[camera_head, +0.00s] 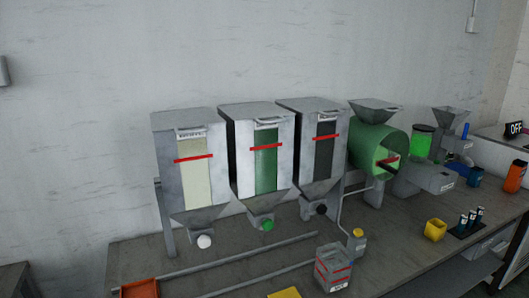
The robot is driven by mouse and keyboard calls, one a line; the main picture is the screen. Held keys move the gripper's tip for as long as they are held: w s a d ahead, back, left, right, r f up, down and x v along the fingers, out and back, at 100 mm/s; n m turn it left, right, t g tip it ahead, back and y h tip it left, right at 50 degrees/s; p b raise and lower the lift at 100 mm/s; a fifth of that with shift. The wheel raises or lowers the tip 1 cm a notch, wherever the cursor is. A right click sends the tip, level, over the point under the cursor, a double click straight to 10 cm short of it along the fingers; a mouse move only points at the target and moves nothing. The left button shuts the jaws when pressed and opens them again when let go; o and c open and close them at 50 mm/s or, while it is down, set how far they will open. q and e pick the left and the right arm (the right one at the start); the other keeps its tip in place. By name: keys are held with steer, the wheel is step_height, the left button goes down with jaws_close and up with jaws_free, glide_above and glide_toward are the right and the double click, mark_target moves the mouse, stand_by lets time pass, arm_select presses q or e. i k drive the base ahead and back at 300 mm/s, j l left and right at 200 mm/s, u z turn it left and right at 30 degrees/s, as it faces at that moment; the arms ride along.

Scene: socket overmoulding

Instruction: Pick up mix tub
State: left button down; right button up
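A grey tub with red lines around it and a small label on its front (333,266) stands at the front edge of the bench, just right of the picture's middle at the bottom. It looks like the mix tub, though its label is too small to read surely. It stands upright and nothing holds it. Neither of my grippers shows in the head view.
The bench (225,262) carries three hoppers, with pale (195,165), green (265,165) and dark (323,160) windows. A green drum machine (372,148) stands to their right. An orange tray (140,289), a yellow piece (284,293) and a yellow cup (435,230) sit nearby.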

mark_target(334, 263)
steer(key=l+z, duration=0.1)
steer(key=l, duration=0.3)
steer(key=i+l+z, duration=0.1)
steer(key=l, duration=0.25)
steer(key=i+l+z, duration=0.1)
steer(key=l, duration=0.3)
steer(key=i+l+z, duration=0.1)
steer(key=l, duration=0.3)
